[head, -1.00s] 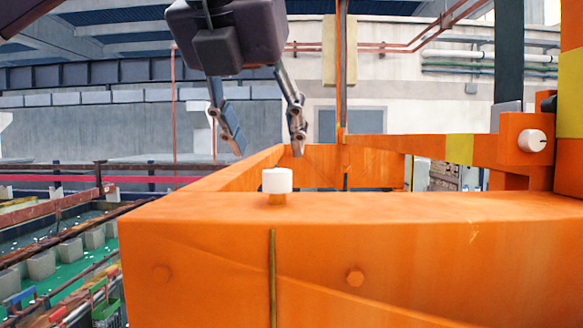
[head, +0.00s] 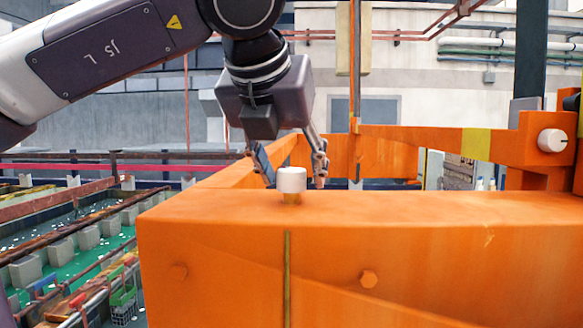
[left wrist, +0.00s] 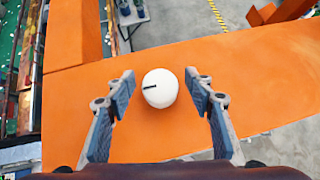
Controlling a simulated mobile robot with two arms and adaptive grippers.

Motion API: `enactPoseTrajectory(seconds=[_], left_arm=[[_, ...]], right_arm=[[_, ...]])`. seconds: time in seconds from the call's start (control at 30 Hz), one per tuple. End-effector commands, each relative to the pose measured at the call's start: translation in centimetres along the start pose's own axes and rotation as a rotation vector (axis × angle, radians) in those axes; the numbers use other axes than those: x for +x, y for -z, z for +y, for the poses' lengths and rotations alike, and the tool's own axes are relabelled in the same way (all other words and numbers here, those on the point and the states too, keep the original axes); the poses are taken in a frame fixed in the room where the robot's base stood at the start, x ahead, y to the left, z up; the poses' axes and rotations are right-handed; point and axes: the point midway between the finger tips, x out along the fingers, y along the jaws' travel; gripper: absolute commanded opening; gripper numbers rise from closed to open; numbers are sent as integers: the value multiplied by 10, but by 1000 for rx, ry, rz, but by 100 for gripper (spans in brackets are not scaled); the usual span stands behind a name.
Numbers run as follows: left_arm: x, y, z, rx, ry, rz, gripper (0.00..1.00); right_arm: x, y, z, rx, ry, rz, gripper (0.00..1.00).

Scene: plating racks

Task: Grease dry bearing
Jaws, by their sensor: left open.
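A white cylindrical cap (head: 292,180) sits on a short brass-coloured base on top of the orange beam (head: 400,215). It also shows in the left wrist view (left wrist: 160,92), where its round top has a short dark mark. My left gripper (head: 294,184) is open, pointing down, with one finger on each side of the cap in the head view. In the left wrist view the fingers (left wrist: 160,84) stand apart on both sides of the cap, with a gap at each side. No bearing can be made out for certain. My right gripper is not in view.
A second white knob (head: 552,140) is on an orange block at the right. An orange frame rail (head: 420,142) with a yellow band runs behind. At the left, lower down, are green tanks (head: 70,255) with grey blocks and railings. The beam top around the cap is clear.

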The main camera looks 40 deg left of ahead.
Motion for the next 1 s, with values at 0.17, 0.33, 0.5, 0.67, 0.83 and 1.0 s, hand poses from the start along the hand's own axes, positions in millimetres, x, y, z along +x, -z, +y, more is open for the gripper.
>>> enactPoseTrajectory(seconds=[0.17,0.33,0.5,0.67,0.83,1.0], left_arm=[[0,0,0,0,0,0,37],[0,0,0,0,0,0,18],[0,0,0,0,0,0,6],[0,0,0,10,13,-1,6],[0,0,0,52,58,-1,6],[0,0,1,132,140,-1,6]], right_arm=[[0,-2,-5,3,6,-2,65],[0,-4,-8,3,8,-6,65],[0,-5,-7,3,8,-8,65],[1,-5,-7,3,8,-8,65],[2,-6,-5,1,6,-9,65],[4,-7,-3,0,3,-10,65]])
